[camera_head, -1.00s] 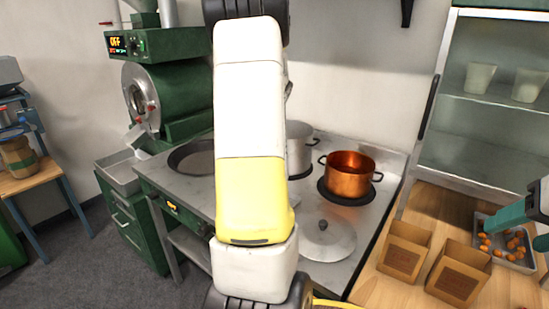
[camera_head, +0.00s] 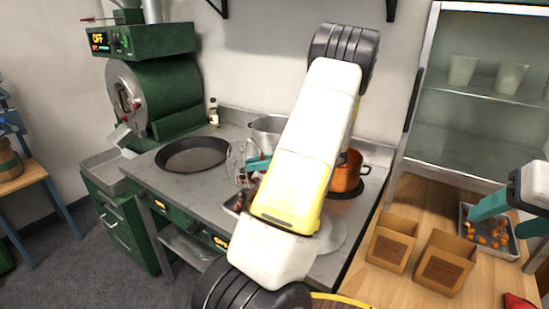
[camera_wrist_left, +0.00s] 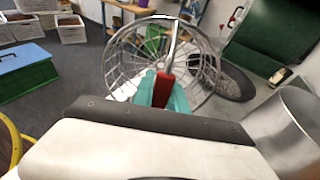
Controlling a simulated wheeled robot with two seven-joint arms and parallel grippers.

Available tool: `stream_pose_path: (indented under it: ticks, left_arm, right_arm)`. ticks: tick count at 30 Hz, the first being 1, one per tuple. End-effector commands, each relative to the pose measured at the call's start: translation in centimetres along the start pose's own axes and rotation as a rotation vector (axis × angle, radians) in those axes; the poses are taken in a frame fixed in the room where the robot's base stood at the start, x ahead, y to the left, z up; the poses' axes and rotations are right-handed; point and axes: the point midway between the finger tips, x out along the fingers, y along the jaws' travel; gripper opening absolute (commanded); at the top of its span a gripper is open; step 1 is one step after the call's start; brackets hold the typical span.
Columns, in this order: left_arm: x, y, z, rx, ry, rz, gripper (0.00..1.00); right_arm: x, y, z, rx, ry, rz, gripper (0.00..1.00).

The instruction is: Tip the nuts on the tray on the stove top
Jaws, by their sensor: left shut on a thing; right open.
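My left gripper (camera_head: 258,163) is shut on the red handle of a wire basket (camera_head: 238,165), held over the stove top (camera_head: 200,190). In the left wrist view, the teal fingers (camera_wrist_left: 162,95) grip the handle, and the basket (camera_wrist_left: 190,60) shows open wires with no nuts clearly visible. A small tray (camera_head: 232,209) lies on the stove below the basket, with dark reddish bits on it; my left arm hides part of it. Another metal tray (camera_head: 508,252) with brown nuts (camera_head: 488,236) sits on the wooden counter. My right gripper (camera_head: 510,217) is open above that tray.
A black pan (camera_head: 192,155) lies on the stove's left. A steel pot (camera_head: 266,128) and a copper pot (camera_head: 347,172) stand behind my left arm. Two open brown boxes (camera_head: 390,243) (camera_head: 444,264) stand on the counter. A green roasting machine (camera_head: 150,90) is at left.

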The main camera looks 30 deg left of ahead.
Motion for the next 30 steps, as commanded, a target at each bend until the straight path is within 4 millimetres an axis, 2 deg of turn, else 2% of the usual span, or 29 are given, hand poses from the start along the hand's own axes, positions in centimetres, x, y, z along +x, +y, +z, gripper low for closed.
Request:
stream_pose_path:
  ticks: [18,30]
  left_arm:
    - [-3.5,0.0,-1.9,0.002,-0.558,-0.001,0.00]
    - [-4.0,0.0,-2.2,0.000,-0.651,0.001,0.00]
  right_arm:
    - [0.0,0.0,0.0,0.000,0.000,0.000,0.58]
    - [0.0,0.0,0.0,0.000,0.000,0.000,0.58]
